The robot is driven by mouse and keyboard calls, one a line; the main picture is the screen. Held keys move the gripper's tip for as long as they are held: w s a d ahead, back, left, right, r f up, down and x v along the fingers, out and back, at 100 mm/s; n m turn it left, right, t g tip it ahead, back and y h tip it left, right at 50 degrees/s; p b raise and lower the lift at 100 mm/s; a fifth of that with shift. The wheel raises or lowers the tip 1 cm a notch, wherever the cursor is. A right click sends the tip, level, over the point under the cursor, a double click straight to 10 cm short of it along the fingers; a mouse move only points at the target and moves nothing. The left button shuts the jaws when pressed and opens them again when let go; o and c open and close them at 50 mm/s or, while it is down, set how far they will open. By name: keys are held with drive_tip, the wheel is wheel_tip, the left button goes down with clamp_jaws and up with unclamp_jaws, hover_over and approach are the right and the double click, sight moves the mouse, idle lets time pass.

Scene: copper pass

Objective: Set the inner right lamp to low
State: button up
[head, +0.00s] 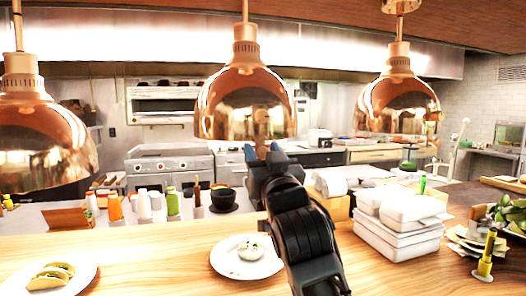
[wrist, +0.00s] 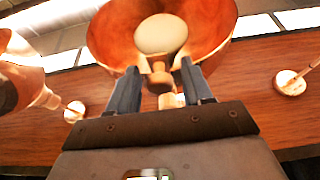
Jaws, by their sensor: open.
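Three copper dome lamps hang in the head view: one at the left (head: 42,150), one in the middle (head: 235,100) and one at the right (head: 400,100). Which one the task calls inner right cannot be told for certain. My gripper (head: 262,150) is raised at the front lower rim of the middle lamp. A small brass knob (head: 261,118) shows on that lamp, just above the fingertips. In the wrist view the lamp (wrist: 215,25) and its pale bulb are seen from below. The open fingers (wrist: 160,72) stand on either side of the knob (wrist: 160,82); contact cannot be told.
Below is a wooden counter (head: 150,262) with a taco plate (head: 70,285), a plate with a white item (head: 228,265), stacked white containers (head: 400,238) and a yellow bottle (head: 486,258). Another lamp (wrist: 20,85) hangs close at the left in the wrist view.

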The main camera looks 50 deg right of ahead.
clamp_jaws()
idle(0.4)
